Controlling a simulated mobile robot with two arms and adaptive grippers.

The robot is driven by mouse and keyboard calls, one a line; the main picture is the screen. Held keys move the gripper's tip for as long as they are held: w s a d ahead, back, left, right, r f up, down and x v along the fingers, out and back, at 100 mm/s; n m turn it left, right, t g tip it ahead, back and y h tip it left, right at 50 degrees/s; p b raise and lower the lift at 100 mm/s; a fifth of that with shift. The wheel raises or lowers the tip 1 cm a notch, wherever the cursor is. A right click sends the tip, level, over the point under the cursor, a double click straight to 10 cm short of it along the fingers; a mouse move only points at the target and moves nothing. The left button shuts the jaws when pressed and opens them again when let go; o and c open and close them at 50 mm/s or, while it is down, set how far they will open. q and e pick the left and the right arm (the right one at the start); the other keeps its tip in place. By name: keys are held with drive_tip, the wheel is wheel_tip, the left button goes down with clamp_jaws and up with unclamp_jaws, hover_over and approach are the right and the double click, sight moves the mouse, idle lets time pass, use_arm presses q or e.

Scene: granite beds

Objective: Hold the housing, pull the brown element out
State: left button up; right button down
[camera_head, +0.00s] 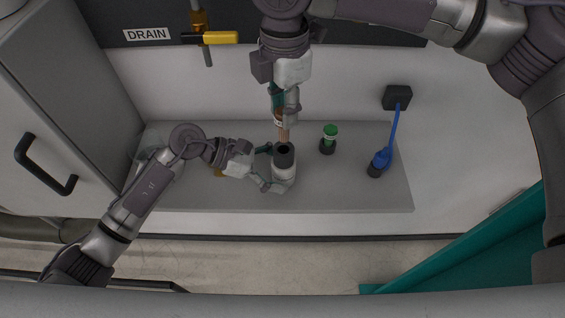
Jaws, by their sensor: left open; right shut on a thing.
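The housing (284,172) stands upright on the grey bench, a pale cylinder with a dark collar and a dark round opening on top. My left gripper (269,168) is open at its left side, one finger near the collar, the other near the lower body. I cannot tell whether the fingers touch it. My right gripper (285,111) comes down from above and is shut on the brown element (284,133), partly hidden by the fingers. The element's lower end is at the housing's far rim in the picture; I cannot tell whether it is inside or clear.
A green-capped item (329,134) stands right of the housing. A blue-handled tool (381,160) stands farther right, below a black wall box (397,97). A yellow-handled valve (220,38) is beside the DRAIN label (147,34). The grey bench (345,192) is clear at its front right.

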use_arm(q)
drive_tip(key=v, duration=1.2)
idle(0.4)
